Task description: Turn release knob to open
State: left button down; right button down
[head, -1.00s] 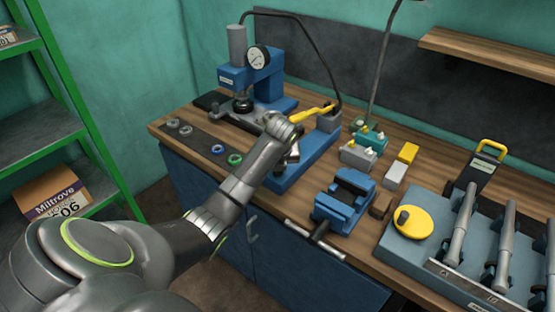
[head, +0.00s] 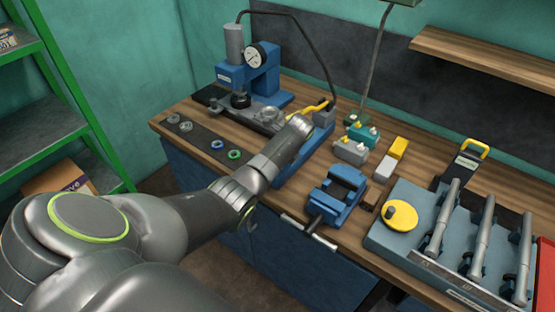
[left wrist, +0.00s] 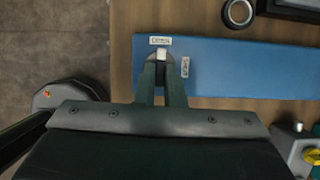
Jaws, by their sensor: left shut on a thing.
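The release knob (left wrist: 162,54) is a small pale piece on the blue pump base (left wrist: 240,72) in the left wrist view. Two small white labels (left wrist: 159,41) sit beside it on the blue surface. My left gripper (left wrist: 162,64) is shut on the knob, with one dark finger on each side. In the head view my left wrist covers the knob and the fingertips. The blue pump base (head: 318,142) shows past my wrist, with its yellow lever (head: 309,107) behind. A hose runs from the pump to the blue press (head: 262,80) with a round gauge. My right gripper is not in view.
A blue vise (head: 336,192), grey and teal fixture blocks (head: 350,150), and a grey unit with a yellow knob (head: 400,214) stand on the wooden bench to the right. Several rings lie on a dark strip (head: 205,140) at left. A green shelf (head: 50,120) stands further left.

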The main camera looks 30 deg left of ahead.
pick_arm(q)
jog(key=shift+r+n, duration=0.1)
jog(key=shift+n, duration=0.3)
jog(key=c, duration=1.5)
grip_release()
jog(key=p+v, duration=0.1)
jog(key=v, duration=0.4)
jog(key=p+v, duration=0.1)
jog(key=v, duration=0.5)
jog(key=p+v, duration=0.1)
jog(key=v, duration=0.5)
jog(key=shift+w+r, duration=0.2)
jog(key=shift+w, duration=0.1)
